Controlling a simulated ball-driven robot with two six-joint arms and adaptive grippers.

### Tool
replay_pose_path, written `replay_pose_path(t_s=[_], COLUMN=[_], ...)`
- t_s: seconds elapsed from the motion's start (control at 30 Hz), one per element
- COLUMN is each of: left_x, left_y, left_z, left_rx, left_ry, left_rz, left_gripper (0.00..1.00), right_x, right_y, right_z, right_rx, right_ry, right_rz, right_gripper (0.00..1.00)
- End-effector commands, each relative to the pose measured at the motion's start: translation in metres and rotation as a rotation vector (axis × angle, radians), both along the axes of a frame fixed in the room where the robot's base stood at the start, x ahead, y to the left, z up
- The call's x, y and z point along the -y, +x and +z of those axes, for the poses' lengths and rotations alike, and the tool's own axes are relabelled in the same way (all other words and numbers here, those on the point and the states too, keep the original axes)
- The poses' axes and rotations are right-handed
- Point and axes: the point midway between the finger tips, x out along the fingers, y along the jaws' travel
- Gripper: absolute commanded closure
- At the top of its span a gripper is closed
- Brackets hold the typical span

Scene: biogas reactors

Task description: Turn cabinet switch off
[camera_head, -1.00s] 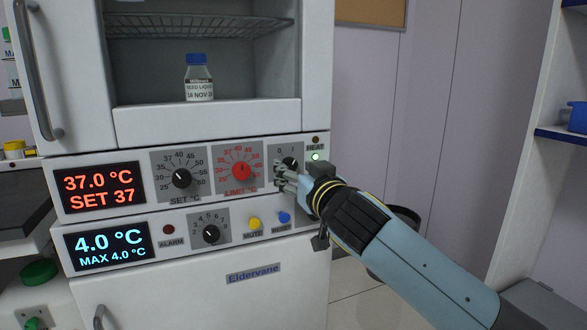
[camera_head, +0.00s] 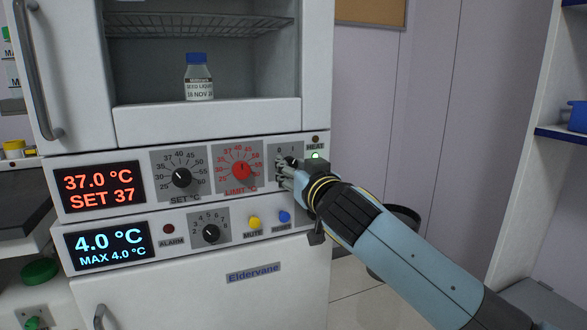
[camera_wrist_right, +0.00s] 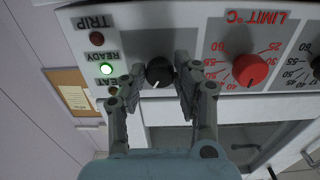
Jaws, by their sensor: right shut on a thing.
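The cabinet switch is a small black knob (camera_wrist_right: 159,72) with a white pointer mark, on a grey plate marked 0 and I, right of the red limit dial. In the upside-down right wrist view the mark points down and slightly left, roughly towards the I side. My right gripper (camera_head: 285,172) is at this knob, with its fingers (camera_wrist_right: 158,78) on both sides, shut on it. In the head view the fingers partly cover the knob. A green lamp (camera_head: 316,156) beside the switch is lit. My left gripper is not in view.
The red limit dial (camera_head: 240,170) is close left of my fingers, with the set dial (camera_head: 181,178) beyond. Yellow (camera_head: 254,223) and blue (camera_head: 284,216) buttons sit below. A blue-capped bottle (camera_head: 199,82) stands in the cabinet above. The wall side to the right is open.

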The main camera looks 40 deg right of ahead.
Motion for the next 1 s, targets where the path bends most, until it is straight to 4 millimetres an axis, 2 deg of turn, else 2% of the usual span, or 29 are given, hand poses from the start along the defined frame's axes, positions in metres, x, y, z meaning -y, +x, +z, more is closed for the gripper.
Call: replay_pose_path(t_s=[0.37,1.0], left_x=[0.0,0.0], left_y=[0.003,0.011], left_z=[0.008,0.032], left_rx=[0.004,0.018], left_ry=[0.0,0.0], left_rz=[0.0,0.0], left_gripper=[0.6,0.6], right_x=[0.0,0.001], right_y=[0.0,0.0], right_z=[0.001,0.002], right_rx=[-0.033,-0.168], right_ry=[-0.131,-0.695], right_rz=[-0.001,0.0], right_gripper=[1.0,1.0])
